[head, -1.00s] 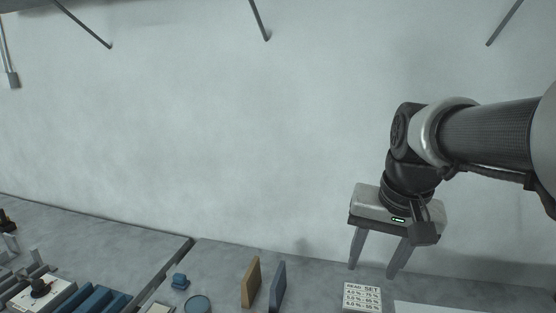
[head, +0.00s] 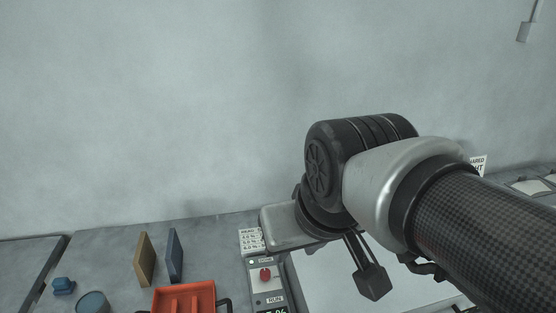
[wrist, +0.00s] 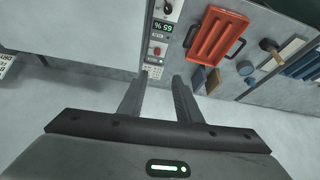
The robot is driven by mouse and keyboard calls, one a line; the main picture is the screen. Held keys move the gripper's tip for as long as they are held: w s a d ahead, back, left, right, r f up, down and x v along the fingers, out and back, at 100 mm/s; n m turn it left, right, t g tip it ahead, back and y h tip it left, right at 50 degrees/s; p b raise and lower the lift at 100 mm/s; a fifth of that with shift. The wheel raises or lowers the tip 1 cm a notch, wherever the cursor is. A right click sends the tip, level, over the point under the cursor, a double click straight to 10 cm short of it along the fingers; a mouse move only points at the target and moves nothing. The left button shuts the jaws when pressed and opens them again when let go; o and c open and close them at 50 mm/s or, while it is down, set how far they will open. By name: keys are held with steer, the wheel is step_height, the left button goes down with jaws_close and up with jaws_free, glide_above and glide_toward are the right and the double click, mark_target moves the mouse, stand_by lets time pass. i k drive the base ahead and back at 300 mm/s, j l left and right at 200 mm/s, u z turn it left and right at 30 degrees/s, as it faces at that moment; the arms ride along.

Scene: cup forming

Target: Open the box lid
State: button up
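A box with a pale, flat top, which looks like its lid (head: 365,270), is at the bottom middle of the head view, partly behind my arm. In the wrist view the pale lid (wrist: 75,35) fills the upper left and looks shut. A control panel (head: 262,282) with a red knob and a display runs along its left side; it also shows in the wrist view (wrist: 158,40). My gripper (wrist: 161,78) is open and empty, its two fingers apart, near the panel's end at the back side of the box.
An orange-red tray (head: 184,299) with handles stands left of the panel. A tan board (head: 145,258) and a blue board (head: 175,255) stand upright behind it. Blue pieces (head: 64,286) lie farther left.

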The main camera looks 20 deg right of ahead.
mark_target(328, 285)
steer(key=l+z, duration=0.2)
steer(key=z, duration=1.4)
steer(key=k+l+z, duration=0.15)
steer(key=k+l, duration=0.2)
steer(key=k+l+z, duration=0.15)
steer(key=k+l, duration=0.15)
steer(key=l, duration=0.2)
